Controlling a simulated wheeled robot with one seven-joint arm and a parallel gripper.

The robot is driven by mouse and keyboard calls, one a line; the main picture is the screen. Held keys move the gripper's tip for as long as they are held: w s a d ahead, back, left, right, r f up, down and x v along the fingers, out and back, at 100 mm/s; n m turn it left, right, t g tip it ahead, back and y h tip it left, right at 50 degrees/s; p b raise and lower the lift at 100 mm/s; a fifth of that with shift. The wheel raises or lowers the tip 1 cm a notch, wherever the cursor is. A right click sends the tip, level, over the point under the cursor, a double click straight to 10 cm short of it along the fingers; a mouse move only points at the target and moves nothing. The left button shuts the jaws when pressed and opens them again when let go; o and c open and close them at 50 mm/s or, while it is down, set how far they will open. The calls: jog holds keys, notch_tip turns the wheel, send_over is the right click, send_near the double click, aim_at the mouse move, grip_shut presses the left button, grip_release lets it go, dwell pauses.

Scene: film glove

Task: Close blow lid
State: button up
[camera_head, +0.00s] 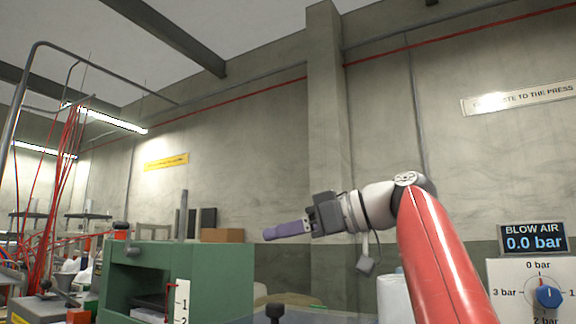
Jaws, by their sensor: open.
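My gripper (270,234) is at the end of my red arm, high in front of the wall, with its purple fingers pointing left. The fingers line up in this view, and nothing shows held between them. No part is clearly recognisable as the blow lid. A black knob (275,312) shows at the bottom edge, below and apart from my gripper; what it belongs to is cut off. A display (533,239) at the right reads "BLOW AIR 0.0 bar". Below it, a blue dial (548,297) sits on a white panel marked in bar.
A green machine (150,256) with a dark opening and a numbered white scale (181,302) stands at lower left. A brown box (222,235) is behind it. Red lines (62,170) hang at far left. A white cylinder (393,298) stands beside my arm. Space around my gripper looks clear.

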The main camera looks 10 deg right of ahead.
notch_tip(320, 180, up, 7)
jog(key=p, duration=0.5)
jog(key=shift+f, duration=0.15)
